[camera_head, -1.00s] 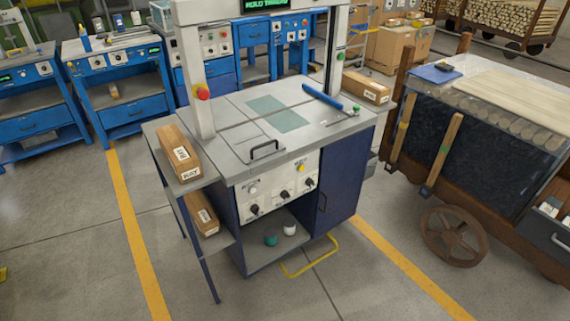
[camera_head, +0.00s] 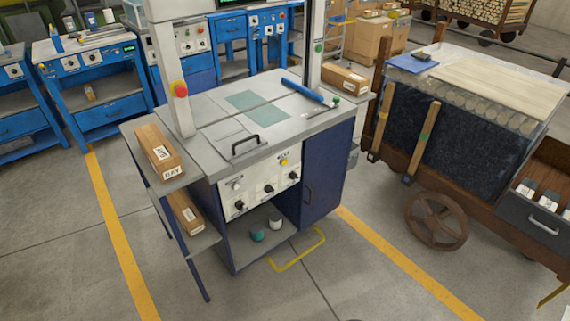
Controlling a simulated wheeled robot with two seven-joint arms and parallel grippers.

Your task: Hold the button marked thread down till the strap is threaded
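The strapping machine (camera_head: 240,118) stands in the middle of the head view, with a grey top and two white uprights. Its front panel (camera_head: 255,189) carries a white button (camera_head: 236,185) at the upper left, a yellow button (camera_head: 284,162) at the upper right and several black knobs along the lower part. The labels are too small to read, so I cannot tell which button is marked thread. A red and yellow stop button (camera_head: 180,90) sits on the left upright. The display seen earlier is out of view. Neither of my grippers is in view.
Boxes lie on the left side shelves (camera_head: 196,240) and one box (camera_head: 345,78) on the right shelf. A yellow bar (camera_head: 300,255) sticks out low in front. A wooden cart (camera_head: 400,190) with a spoked wheel stands at right. The floor in front is clear.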

